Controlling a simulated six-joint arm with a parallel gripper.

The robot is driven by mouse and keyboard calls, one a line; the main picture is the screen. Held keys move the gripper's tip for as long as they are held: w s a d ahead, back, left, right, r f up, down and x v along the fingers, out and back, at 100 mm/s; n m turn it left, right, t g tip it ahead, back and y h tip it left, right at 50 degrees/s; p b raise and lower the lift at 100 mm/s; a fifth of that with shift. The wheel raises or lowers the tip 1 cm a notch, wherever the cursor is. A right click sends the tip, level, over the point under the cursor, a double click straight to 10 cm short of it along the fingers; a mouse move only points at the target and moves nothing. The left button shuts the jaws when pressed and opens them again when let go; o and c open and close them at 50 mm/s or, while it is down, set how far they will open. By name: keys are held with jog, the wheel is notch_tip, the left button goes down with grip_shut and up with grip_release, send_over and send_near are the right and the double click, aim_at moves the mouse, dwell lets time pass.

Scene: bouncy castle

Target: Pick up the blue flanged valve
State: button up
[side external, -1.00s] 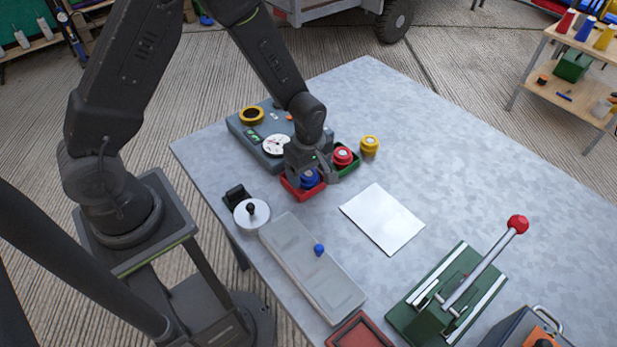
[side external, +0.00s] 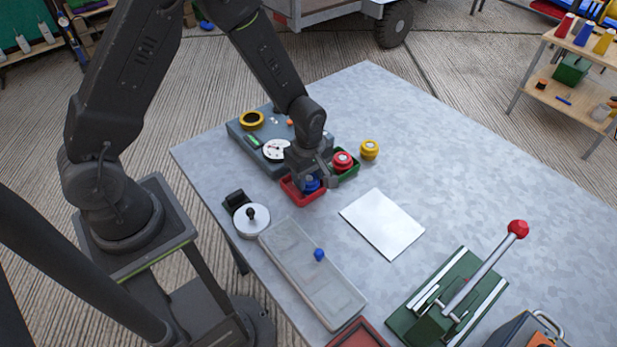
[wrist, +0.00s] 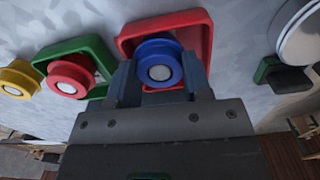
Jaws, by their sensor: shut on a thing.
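The blue flanged valve (side external: 312,184) stands in the red tray (side external: 290,190). In the wrist view the blue valve (wrist: 158,66) shows its round flange and pale centre, with the red tray's wall (wrist: 165,22) around it. My gripper (side external: 318,180) is low over the tray, its fingers on either side of the valve. In the wrist view my gripper (wrist: 158,78) is shut on the valve. The valve's lower part is hidden. I cannot tell whether it has left the tray floor.
A red valve (side external: 343,160) sits in a green tray (side external: 351,175) right beside the red tray. A yellow valve (side external: 369,149) stands just beyond. A grey panel with a gauge (side external: 277,150) is behind. A white sheet (side external: 382,223) lies to the right on open table.

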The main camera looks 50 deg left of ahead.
aim_at(309, 177)
notch_tip(309, 177, up, 4)
jog(key=shift+r, duration=0.2)
jog(key=s+a+r, duration=0.4)
jog(key=a+r, duration=0.6)
jog(key=a, duration=0.1)
jog(key=shift+s+r, duration=0.15)
jog(key=shift+r, duration=0.1)
jog(key=w+a+f, duration=0.2)
jog(key=a, duration=0.5)
jog(key=w+a+f, duration=0.1)
jog(key=w+a, duration=0.2)
jog(key=a, duration=0.4)
jog(key=shift+a+f, duration=0.25)
jog(key=shift+f, duration=1.1)
jog(key=shift+a+f, duration=0.2)
jog(key=shift+f, duration=1.1)
jog(key=shift+f, duration=1.1)
dwell(1.1)
